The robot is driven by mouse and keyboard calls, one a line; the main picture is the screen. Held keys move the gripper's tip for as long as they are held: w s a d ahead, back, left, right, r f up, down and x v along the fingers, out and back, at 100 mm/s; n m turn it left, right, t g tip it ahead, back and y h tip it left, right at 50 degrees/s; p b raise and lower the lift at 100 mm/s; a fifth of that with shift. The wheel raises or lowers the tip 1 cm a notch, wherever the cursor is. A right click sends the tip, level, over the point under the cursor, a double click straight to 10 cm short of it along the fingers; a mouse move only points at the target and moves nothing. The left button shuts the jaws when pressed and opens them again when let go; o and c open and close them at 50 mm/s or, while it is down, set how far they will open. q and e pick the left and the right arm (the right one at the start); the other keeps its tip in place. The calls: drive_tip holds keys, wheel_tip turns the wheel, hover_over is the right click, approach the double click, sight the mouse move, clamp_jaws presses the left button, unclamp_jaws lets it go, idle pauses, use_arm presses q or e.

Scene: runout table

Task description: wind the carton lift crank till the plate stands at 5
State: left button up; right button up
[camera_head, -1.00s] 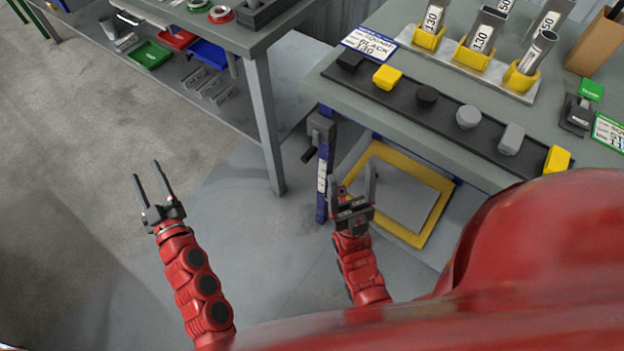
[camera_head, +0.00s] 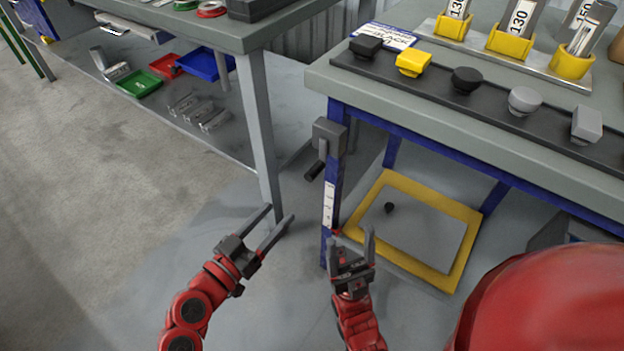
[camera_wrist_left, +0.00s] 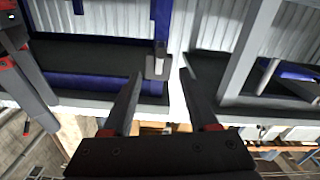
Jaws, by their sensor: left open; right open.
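The carton lift crank is a grey box (camera_head: 328,134) on the blue table leg, with a dark handle (camera_head: 315,170) hanging down. A white scale strip (camera_head: 329,205) runs down the leg, with a small red mark near its lower end; its numbers are too small to read. The lift plate (camera_head: 425,228) is grey inside a yellow frame, low under the table. My left gripper (camera_head: 281,213) is open and empty, below and left of the crank, apart from it. The left wrist view shows the crank box (camera_wrist_left: 157,66) beyond the open fingers. My right gripper (camera_head: 352,235) is open in front of the leg's lower part.
A grey workbench (camera_head: 258,120) with a lower shelf stands at left. The lift's table (camera_head: 455,130) carries a row of knobs and cups of tubes above. Open floor lies at left.

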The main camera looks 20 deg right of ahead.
sight(312, 175)
use_arm(q)
drive_tip(key=x, duration=1.4)
drive_tip(key=shift+w, duration=0.1)
clamp_jaws()
drive_tip(key=shift+a, duration=0.1)
idle(0.7)
